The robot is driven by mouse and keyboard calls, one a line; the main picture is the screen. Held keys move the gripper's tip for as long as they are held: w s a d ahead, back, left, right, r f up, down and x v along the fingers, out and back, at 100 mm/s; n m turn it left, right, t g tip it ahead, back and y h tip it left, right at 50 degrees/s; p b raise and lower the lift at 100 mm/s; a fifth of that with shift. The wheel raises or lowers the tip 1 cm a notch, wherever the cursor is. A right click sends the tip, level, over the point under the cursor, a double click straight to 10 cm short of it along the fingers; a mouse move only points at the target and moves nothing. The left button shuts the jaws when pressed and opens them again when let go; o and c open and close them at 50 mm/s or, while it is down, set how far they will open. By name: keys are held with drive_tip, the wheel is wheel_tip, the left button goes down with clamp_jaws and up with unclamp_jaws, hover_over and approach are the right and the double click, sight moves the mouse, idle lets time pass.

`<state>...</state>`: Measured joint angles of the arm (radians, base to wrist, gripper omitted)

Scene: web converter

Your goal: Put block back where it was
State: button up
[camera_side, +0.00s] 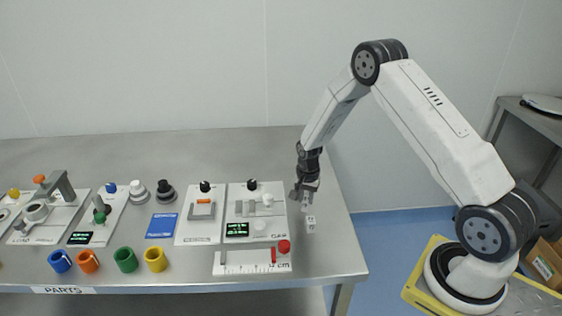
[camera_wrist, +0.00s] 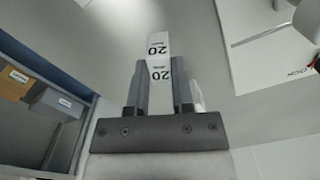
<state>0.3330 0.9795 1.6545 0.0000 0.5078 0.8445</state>
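A small white block (camera_side: 306,201) is between the fingertips of my gripper (camera_side: 304,188) in the side view, near the right end of the table. In the wrist view, the fingers of my gripper (camera_wrist: 158,92) close on a white block (camera_wrist: 160,75) labelled 20. A second label 20 shows just beyond, on a white face (camera_wrist: 157,45); I cannot tell if this is another face or another block.
Several coloured rings, including a yellow ring (camera_side: 155,260), lie farther left. The table's right edge (camera_side: 349,235) is close.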

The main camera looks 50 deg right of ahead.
sight(306, 199)
drive_tip(key=o, duration=0.4)
drive_tip(key=shift+o, duration=0.2)
drive_tip(key=shift+r, duration=0.2)
wheel_tip(306, 199, up, 12)
idle(0.5)
idle(0.5)
drive_tip(key=s+a+r+n+t, duration=0.1)
drive_tip(key=s+a+r+n, duration=0.2)
drive_tip(key=s+a+n, duration=0.3)
drive_tip(key=s+a+r+n+t, duration=0.1)
drive_tip(key=s+a+r+n, duration=0.2)
drive_tip(key=s+a+n, duration=0.4)
drive_tip(key=shift+s+a+n+t, duration=0.3)
drive_tip(key=shift+s+a, duration=0.9)
drive_tip(key=shift+s, duration=0.5)
